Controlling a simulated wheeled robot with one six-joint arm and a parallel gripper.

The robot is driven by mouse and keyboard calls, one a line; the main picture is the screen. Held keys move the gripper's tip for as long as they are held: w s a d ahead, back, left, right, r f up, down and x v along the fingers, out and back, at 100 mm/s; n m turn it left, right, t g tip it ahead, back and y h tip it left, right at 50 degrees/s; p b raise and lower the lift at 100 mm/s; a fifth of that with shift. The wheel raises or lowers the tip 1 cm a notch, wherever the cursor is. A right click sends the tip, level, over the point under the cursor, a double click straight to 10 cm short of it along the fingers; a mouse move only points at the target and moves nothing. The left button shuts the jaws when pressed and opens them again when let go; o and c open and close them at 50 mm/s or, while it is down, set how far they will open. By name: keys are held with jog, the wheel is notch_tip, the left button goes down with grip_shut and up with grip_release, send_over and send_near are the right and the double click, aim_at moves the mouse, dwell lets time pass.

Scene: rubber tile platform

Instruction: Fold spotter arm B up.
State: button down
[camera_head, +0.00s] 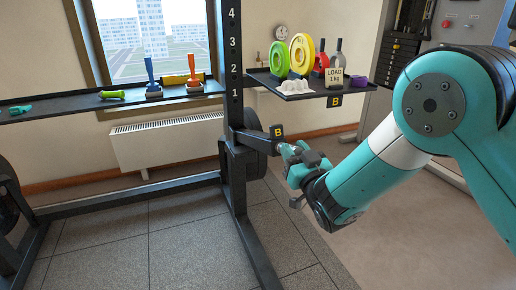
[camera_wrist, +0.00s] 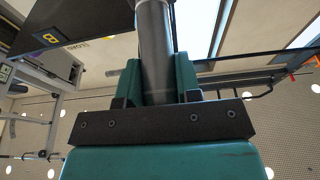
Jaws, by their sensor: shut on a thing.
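Spotter arm B (camera_head: 255,139) is a dark bar on the rack upright (camera_head: 233,80), with a yellow "B" plate at its outer end. It sticks out roughly level toward my arm, below the number 1. My gripper (camera_head: 288,150) is at that outer end. In the wrist view my gripper (camera_wrist: 157,85) is shut on a grey metal cylinder (camera_wrist: 153,40), which lies between its two teal fingers. The cylinder appears to be the arm's end handle; its join to the bar is hidden.
A shelf (camera_head: 320,95), also marked "B", is above and right of the arm, holding coloured plates, a "LOAD 1 kg" sign and a purple item. A left shelf (camera_head: 70,107) holds small tools. A radiator (camera_head: 165,140) stands behind. Floor tiles right of the upright look clear.

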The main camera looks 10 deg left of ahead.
jog(key=shift+w+a+r+p, duration=0.3)
jog(key=shift+r+p, duration=0.75)
jog(key=shift+p, duration=0.5)
jog(key=shift+w+a+r+p, duration=0.2)
jog(key=shift+w+r+p, duration=0.15)
jog(key=shift+r+p, duration=0.95)
jog(key=shift+w+a+r+p, duration=0.3)
jog(key=shift+r+p, duration=0.55)
jog(key=shift+p, duration=0.9)
